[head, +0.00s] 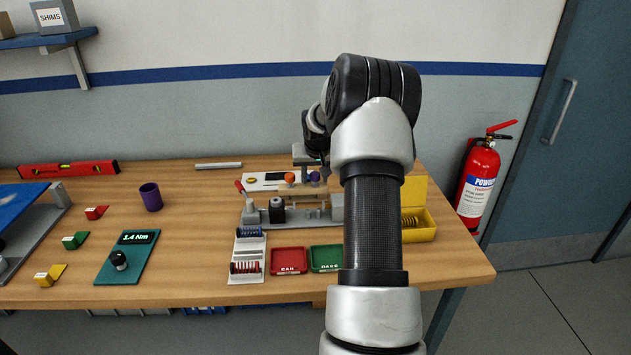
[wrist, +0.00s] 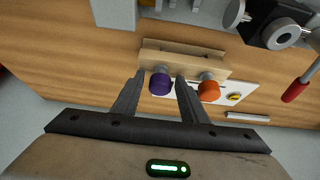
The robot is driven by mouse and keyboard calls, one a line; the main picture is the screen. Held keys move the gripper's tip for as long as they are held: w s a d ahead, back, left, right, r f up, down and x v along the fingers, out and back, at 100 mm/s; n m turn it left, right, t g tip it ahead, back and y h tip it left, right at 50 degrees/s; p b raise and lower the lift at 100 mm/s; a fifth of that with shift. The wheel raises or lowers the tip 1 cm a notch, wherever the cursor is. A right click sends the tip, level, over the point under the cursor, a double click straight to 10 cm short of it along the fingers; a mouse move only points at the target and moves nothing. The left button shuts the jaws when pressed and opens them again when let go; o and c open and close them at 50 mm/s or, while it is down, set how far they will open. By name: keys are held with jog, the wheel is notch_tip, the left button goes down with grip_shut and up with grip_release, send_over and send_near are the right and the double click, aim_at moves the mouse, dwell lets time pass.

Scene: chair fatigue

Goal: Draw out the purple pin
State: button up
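The purple pin (wrist: 160,84) has a round purple head and stands in a light wooden block (wrist: 188,60). In the wrist view my gripper (wrist: 161,77) is open, with one finger on each side of the purple head and a narrow gap visible on both sides. The purple head also shows in the head view (head: 315,176), just below my wrist, where the fingers are mostly hidden. An orange-headed pin (wrist: 208,91) stands in the same block, just right of my right finger in the wrist view.
A grey fixture (head: 290,216) with a red-handled clamp stands in front of the block. A red tray (head: 289,261), a green tray (head: 326,258) and a spring rack (head: 247,256) lie nearer. A yellow bin (head: 419,223) is at right.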

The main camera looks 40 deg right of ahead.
jog(key=c, duration=0.8)
jog(key=shift+r, duration=0.15)
jog(key=shift+r+p, duration=1.75)
jog(key=shift+r, duration=1)
jog(key=shift+r, duration=0.1)
jog(key=shift+r+p, duration=1.2)
jog(key=shift+r, duration=0.7)
